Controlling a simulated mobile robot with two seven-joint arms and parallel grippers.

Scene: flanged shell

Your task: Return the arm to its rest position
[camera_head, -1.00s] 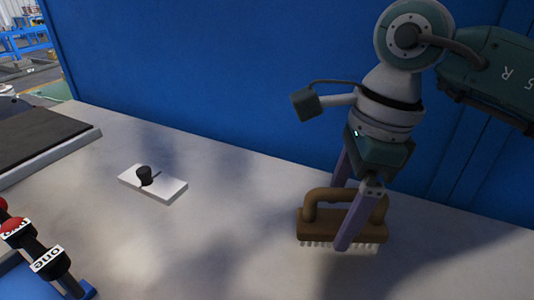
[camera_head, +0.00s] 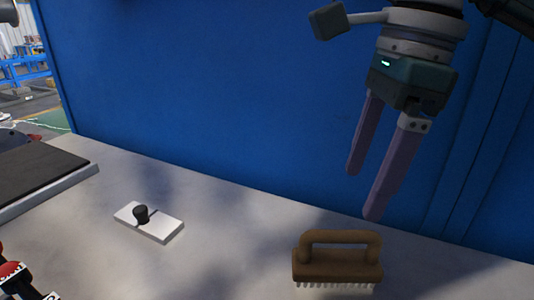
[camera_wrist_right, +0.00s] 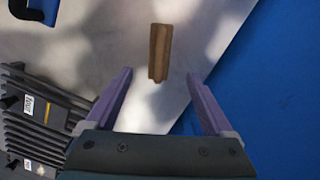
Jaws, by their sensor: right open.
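My right gripper (camera_head: 362,193) hangs in the air above the back right of the table, its two purple fingers apart with nothing between them. In the right wrist view the same gripper (camera_wrist_right: 160,75) shows open fingers. A brown brush (camera_head: 337,264) with an arched handle and pale bristles stands on the table below the gripper and apart from it. The brush (camera_wrist_right: 160,52) also shows ahead of the fingers in the right wrist view. My left gripper is not clearly seen.
A white plate with a black knob (camera_head: 148,222) lies on the grey table (camera_head: 220,270). A dark-topped slab (camera_head: 40,175) is at the left, and red and black handles (camera_head: 15,275) are at the lower left. A blue wall (camera_head: 220,90) rises behind the table.

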